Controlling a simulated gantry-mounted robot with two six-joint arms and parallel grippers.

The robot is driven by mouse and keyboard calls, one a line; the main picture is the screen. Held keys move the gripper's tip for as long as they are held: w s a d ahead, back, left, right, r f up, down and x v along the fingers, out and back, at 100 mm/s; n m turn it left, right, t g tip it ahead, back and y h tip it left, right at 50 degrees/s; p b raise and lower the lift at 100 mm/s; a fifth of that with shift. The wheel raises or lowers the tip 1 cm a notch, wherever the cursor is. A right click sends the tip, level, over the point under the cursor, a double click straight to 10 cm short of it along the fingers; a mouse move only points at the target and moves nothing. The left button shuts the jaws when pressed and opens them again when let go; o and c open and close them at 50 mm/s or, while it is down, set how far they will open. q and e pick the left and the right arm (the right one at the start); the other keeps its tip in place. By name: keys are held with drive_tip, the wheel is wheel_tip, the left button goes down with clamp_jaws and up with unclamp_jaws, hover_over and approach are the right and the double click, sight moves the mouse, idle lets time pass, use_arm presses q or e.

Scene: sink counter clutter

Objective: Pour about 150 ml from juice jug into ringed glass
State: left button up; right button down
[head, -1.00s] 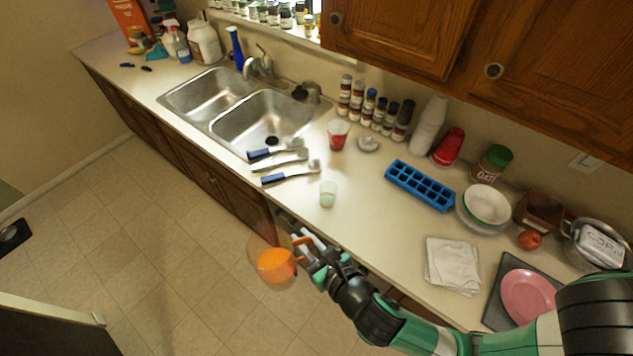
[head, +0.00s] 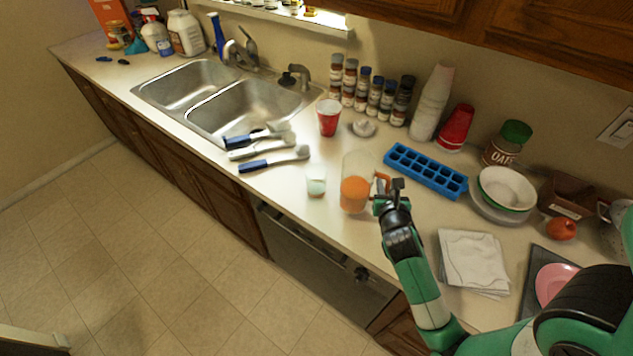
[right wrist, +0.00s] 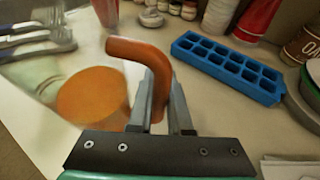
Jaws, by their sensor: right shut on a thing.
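The juice jug (head: 355,193) is clear, with orange juice low inside and an orange handle. It is upright over the front part of the counter; I cannot tell whether its base touches. My right gripper (head: 383,190) is shut on the jug's handle, at the jug's right side. In the right wrist view the fingers (right wrist: 160,105) close around the orange handle (right wrist: 140,52), with the juice (right wrist: 92,95) to their left. The ringed glass (head: 316,183), small with a pale green tint, stands just left of the jug. My left gripper is out of view.
Brushes with blue handles (head: 268,163) lie behind the glass, beside the sink (head: 245,108). A red cup (head: 329,118) stands behind the glass. A blue ice tray (head: 426,171) lies right of the jug. White napkins (head: 473,262) lie at front right.

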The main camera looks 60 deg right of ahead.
drive_tip(key=shift+s+d+f+m+g, duration=0.3)
drive_tip(key=shift+s+d+f+g, duration=0.1)
drive_tip(key=shift+s+d, duration=0.35)
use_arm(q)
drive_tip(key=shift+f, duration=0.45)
use_arm(e)
drive_tip(key=shift+a, duration=0.1)
